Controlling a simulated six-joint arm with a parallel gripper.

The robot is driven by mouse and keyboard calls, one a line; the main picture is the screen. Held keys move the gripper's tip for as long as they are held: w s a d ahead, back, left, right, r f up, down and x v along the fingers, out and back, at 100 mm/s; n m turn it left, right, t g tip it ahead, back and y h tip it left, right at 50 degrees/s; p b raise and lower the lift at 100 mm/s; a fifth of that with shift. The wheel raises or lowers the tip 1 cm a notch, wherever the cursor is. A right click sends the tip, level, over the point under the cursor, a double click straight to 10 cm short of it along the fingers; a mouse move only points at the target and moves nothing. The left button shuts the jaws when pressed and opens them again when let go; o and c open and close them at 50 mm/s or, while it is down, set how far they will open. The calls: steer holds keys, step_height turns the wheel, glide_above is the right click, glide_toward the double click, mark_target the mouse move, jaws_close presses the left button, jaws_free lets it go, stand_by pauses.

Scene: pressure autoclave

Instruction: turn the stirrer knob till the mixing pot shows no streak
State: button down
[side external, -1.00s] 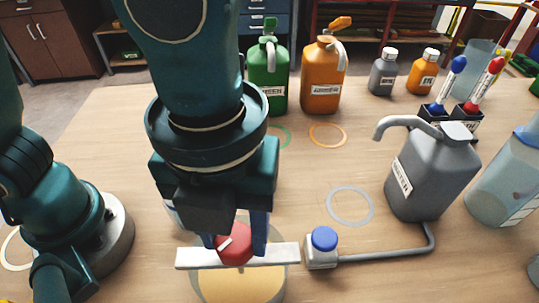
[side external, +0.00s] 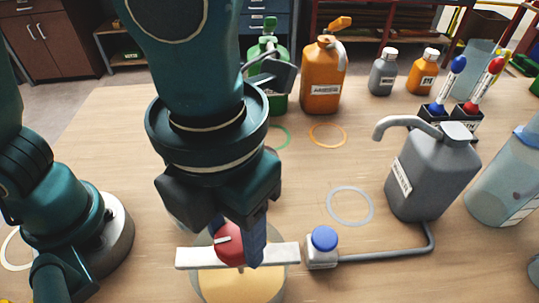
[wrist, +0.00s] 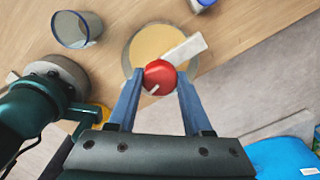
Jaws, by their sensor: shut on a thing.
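The red stirrer knob (side external: 229,240) with a white mark sits on a white bar (side external: 284,254) across the mixing pot (side external: 240,287). My gripper (side external: 236,240) is shut on the knob from above, a blue finger on either side. The wrist view also shows the knob (wrist: 159,77) between my fingertips, and the pot's pale tan contents (wrist: 150,42). The contents that show look even, with no clear streak; the bar, knob and gripper hide part of them.
A blue-capped button block (side external: 323,248) stands close right of the bar, piped to a grey jug (side external: 430,175). Green (side external: 277,95) and orange (side external: 321,80) jugs stand behind. A clear beaker (wrist: 75,32) is near the pot.

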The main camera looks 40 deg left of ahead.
mark_target(234, 237)
steer(key=shift+r, duration=0.1)
steer(key=shift+c, duration=1.6)
jaws_free()
steer(key=shift+r, duration=2.55)
